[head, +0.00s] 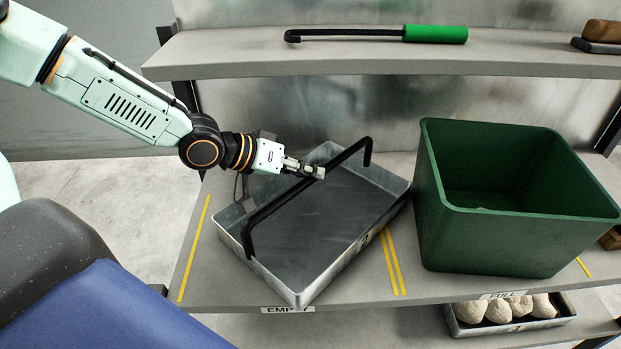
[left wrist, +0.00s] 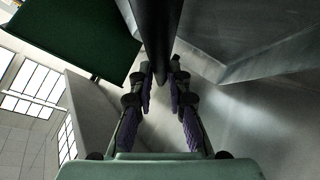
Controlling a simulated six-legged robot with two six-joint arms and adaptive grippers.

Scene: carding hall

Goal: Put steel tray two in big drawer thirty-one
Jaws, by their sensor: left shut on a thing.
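The steel tray (head: 318,283), a shallow grey metal tray marked 2 on its near right wall, is turned at an angle on the middle shelf, and its inside looks empty. A black bar handle (head: 275,208) with bent ends spans it. My left gripper (head: 316,172) is shut on this bar near its far end. In the left wrist view the bar (left wrist: 158,35) runs between the fingertips (left wrist: 160,88). I cannot tell whether the tray rests on the shelf or is slightly raised. My right gripper and drawer thirty-one are not in view.
A green bin (head: 500,240) stands close to the tray's right. Yellow lines and an EMPTY label mark the shelf (head: 200,285). A hooked rod with a green grip (head: 435,34) lies on the upper shelf. Tray 1 (head: 520,326) with pale lumps sits below.

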